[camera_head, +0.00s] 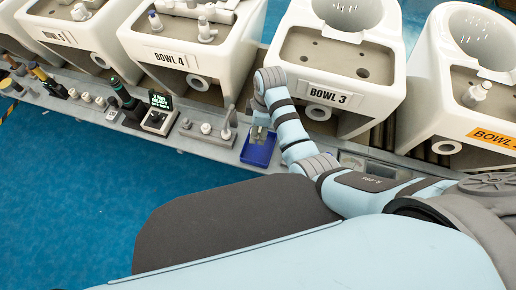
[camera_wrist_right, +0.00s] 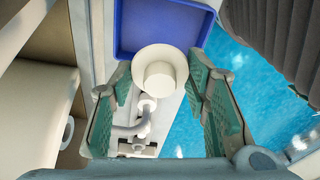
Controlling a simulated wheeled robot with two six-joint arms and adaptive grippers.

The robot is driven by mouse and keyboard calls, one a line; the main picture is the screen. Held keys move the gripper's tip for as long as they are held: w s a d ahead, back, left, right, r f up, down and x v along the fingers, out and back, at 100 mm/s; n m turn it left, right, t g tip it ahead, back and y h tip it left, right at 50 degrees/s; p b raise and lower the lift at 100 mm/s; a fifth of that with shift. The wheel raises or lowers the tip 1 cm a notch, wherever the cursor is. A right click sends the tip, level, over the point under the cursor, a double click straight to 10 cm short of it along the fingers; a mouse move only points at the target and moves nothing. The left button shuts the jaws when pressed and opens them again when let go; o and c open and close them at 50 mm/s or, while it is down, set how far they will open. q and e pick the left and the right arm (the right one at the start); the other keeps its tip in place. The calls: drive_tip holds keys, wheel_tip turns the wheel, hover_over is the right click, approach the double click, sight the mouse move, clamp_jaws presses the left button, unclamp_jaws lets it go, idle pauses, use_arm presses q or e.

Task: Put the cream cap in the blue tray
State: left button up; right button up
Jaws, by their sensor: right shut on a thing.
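The blue tray (camera_head: 257,155) sits on the front ledge below bowl 3's left side in the head view. In the right wrist view the tray (camera_wrist_right: 160,22) is at the top, and its visible floor is empty. My right gripper (camera_head: 259,133) points down over the tray's far part. The round cream cap (camera_wrist_right: 158,75), with a wide rim and a raised middle, is between the green finger pads of the right gripper (camera_wrist_right: 160,92), which is shut on it. The cap overlaps the tray's near edge in that view. My left gripper is not in view.
Left of the tray, the ledge holds a grey fixture with small fittings (camera_head: 206,129) and a small display (camera_head: 160,101). Blue floor (camera_head: 80,190) lies in front.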

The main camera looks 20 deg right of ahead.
sight(257, 149)
wheel_tip(257, 149, down, 10)
drive_tip(key=b, duration=0.3)
drive_tip(key=shift+b, duration=0.3)
drive_tip(key=shift+r, duration=0.1)
drive_tip(key=o, duration=0.5)
drive_tip(key=shift+c, duration=0.2)
drive_tip(key=o, duration=0.5)
drive_tip(key=shift+c, duration=0.2)
